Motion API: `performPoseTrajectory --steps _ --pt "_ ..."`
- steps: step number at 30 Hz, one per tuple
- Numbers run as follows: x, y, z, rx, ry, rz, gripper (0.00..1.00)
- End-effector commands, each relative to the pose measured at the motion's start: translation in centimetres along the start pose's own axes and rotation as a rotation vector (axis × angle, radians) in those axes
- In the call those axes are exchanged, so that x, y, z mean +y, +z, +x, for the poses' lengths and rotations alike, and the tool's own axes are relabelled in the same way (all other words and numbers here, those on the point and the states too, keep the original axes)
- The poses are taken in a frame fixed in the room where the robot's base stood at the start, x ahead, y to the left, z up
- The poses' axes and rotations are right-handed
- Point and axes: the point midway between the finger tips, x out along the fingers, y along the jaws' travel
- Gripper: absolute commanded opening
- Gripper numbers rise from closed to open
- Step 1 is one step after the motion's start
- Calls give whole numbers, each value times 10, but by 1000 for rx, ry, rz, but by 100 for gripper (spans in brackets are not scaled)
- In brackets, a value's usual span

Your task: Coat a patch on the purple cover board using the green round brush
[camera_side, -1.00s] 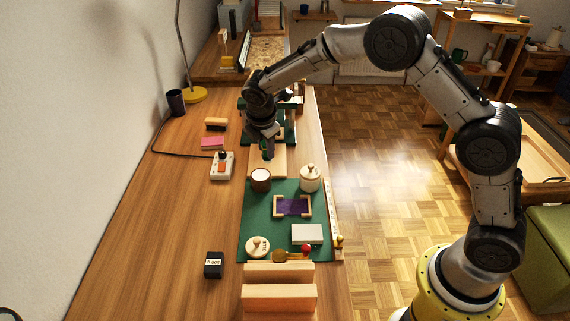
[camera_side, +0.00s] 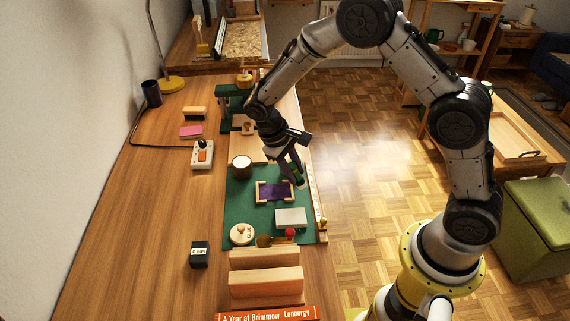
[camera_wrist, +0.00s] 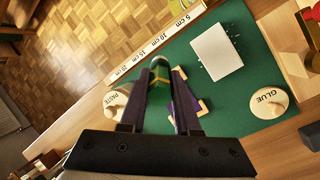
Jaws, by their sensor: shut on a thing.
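The purple cover board (camera_side: 273,191) lies on the green mat (camera_side: 236,205) between pale wooden end pieces. In the wrist view it (camera_wrist: 178,84) is partly hidden by my gripper. My gripper (camera_side: 296,180) is over the mat's right side, near the board's upper right corner. In the wrist view my gripper (camera_wrist: 162,98) is shut on the green round brush (camera_wrist: 158,88), whose dark end points away from the camera. Whether the tip touches anything cannot be told.
A dark cup with white contents (camera_side: 241,163), a white block (camera_side: 290,217) and a GLUE-marked lid or pot (camera_side: 241,234) stand around the board. A ruler (camera_side: 316,198) runs along the mat's right edge. Wooden blocks (camera_side: 265,258) stand in front. The table's left side is mostly clear.

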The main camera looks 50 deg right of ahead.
Motion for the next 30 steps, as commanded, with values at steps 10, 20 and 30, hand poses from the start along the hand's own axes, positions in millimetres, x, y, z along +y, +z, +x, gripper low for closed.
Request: performPoseTrajectory --steps 10,20,30 --pt "8 -45 -85 85 56 -74 0" --pt "-3 -56 -95 118 83 -91 0" --pt "-11 -64 -64 119 82 -91 0"
